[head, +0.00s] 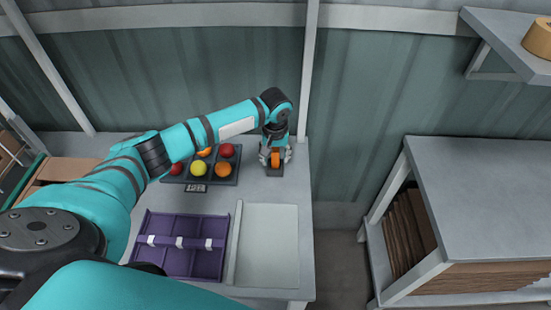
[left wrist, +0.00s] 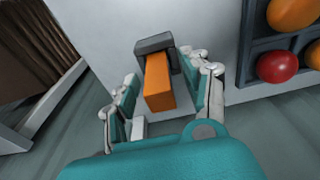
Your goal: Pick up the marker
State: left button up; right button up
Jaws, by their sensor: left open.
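The marker (left wrist: 157,82) is an orange, block-like piece standing in a dark grey holder (left wrist: 154,43) in the left wrist view. In the head view the marker (head: 275,159) shows as a small orange patch at the table's far right corner, with its dark holder (head: 275,172) below. My left gripper (head: 275,155) is over it, pointing down. In the left wrist view the open fingers of my left gripper (left wrist: 162,98) are on either side of the marker, with a visible gap on the left; contact on the right is unclear. My right gripper is not in view.
A dark tray (head: 207,178) with red, yellow and orange tomatoes stands left of the holder. A purple divided crate (head: 180,223) and a pale tray (head: 267,240) lie nearer. A wall is close behind; a shelf unit (head: 485,190) stands right, beyond a floor gap.

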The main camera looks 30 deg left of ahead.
aim_at(275, 150)
pick_arm(q)
grip_shut()
dwell(0.3)
jog(key=shift+r, duration=0.1)
jog(key=shift+r, duration=0.6)
notch_tip(275, 150, up, 2)
jog(key=shift+s+r+b, duration=0.1)
jog(key=shift+s+b, duration=0.05)
jog(key=shift+b, duration=0.4)
jog(key=s+a+r+b, duration=0.1)
jog(key=s+b, duration=0.1)
jog(key=s, duration=1.3)
jog(key=shift+s+r+p, duration=0.15)
jog(key=shift+r+p, duration=1.25)
jog(key=shift+p, duration=0.4)
jog(key=shift+s+r+p, duration=0.15)
jog(key=shift+r+p, duration=1.2)
jog(key=shift+p, duration=0.4)
